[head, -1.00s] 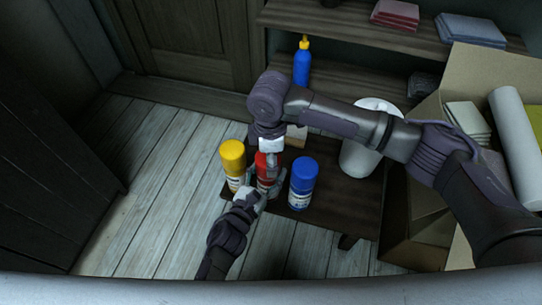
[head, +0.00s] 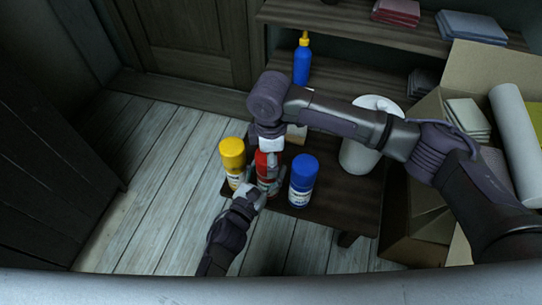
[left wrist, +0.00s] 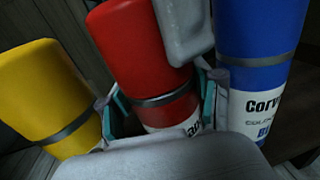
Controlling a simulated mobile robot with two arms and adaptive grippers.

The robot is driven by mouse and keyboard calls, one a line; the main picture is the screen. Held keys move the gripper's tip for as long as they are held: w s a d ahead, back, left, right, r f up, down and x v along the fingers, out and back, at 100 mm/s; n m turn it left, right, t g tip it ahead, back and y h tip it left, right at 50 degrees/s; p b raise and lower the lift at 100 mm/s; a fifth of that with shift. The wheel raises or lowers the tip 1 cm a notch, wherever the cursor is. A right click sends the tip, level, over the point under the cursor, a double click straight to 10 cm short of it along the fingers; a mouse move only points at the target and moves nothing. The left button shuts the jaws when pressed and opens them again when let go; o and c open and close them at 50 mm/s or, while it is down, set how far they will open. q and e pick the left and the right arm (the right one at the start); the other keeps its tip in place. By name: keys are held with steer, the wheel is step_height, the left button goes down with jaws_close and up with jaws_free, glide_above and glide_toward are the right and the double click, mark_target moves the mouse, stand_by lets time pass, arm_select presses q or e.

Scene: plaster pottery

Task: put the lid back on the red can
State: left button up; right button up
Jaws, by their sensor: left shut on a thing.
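The red can (head: 265,160) stands on the dark low table between a yellow can (head: 232,155) and a blue can (head: 303,175). My left gripper (head: 258,190) is shut on the red can's lower part. In the left wrist view its fingers flank the red can (left wrist: 140,50) around the label, below a grey band. The red top lines up with the body there; I cannot tell whether it is fully seated. My right gripper (head: 270,158) is over the red can's top, with a grey finger against its side. Its other finger is hidden, so its grip is unclear.
The yellow and blue cans stand close on either side. A white container (head: 360,155) is behind on the table (head: 345,205). A cardboard box (head: 487,70) fills the right side. A blue bottle (head: 302,62) stands at the shelf behind. The floor at left is clear.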

steer(key=shift+r, duration=0.2)
steer(key=shift+r, duration=1.9)
steer(key=c, duration=1)
steer(key=shift+c, duration=0.2)
arm_select(q)
steer(key=shift+r, duration=0.1)
arm_select(e)
steer(key=shift+s+f, duration=0.1)
steer(key=shift+f, duration=0.15)
steer(key=shift+r, duration=2.15)
arm_select(q)
steer(key=o, duration=1.8)
steer(key=shift+c, duration=0.2)
